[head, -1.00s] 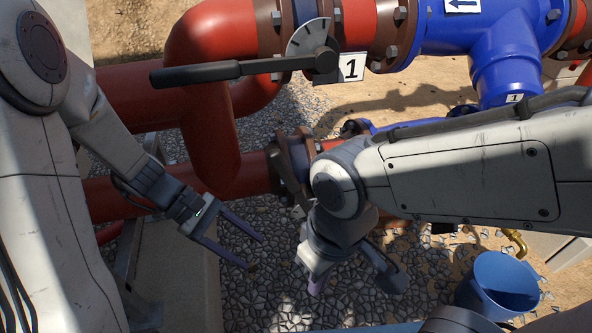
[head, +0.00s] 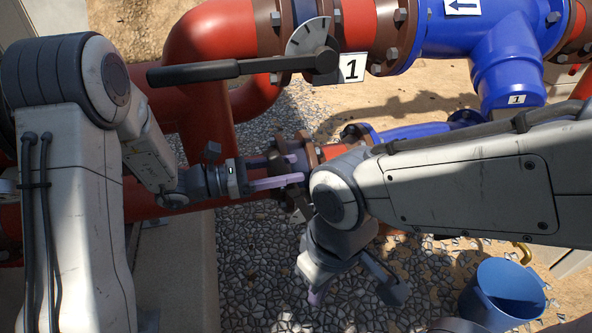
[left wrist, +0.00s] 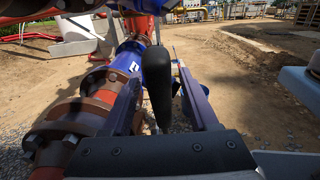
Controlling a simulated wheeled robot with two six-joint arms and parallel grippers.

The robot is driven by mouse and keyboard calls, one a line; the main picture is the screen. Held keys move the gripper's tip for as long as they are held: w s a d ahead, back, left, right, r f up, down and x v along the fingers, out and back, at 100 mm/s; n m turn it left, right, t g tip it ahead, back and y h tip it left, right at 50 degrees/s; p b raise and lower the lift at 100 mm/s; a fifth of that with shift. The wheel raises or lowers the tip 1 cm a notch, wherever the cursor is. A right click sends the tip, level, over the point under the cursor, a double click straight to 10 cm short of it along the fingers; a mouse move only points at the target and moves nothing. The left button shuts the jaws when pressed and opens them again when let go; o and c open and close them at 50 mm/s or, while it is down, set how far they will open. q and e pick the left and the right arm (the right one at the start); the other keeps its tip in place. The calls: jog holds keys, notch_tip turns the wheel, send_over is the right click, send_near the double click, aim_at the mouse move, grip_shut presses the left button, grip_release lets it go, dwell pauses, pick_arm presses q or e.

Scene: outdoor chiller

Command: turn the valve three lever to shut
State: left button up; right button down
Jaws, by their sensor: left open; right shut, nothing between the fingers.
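No label reading three is legible. A dark lever (head: 283,180) sits at the flanged valve on the lower red pipe in the head view, partly hidden by my left gripper and right arm. Its black handle (left wrist: 157,85) stands upright in the middle of the left wrist view. My left gripper (head: 297,169) is open, its fingers pointing right at this lever. In the left wrist view the handle appears between the fingers; contact cannot be told. My right gripper (head: 317,296) is shut and empty, low over the gravel, its fingers partly hidden by its wrist.
A long black lever (head: 235,70) with a dial and a label "1" (head: 352,67) is on the upper pipe. A blue tee pipe (head: 490,45) is at upper right. A blue bucket (head: 502,292) stands at lower right. Gravel (head: 250,270) lies open below the left gripper.

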pick_arm(q)
jog(key=shift+w+d, duration=0.25)
jog(key=shift+d, duration=0.85)
grip_shut()
dwell(0.7)
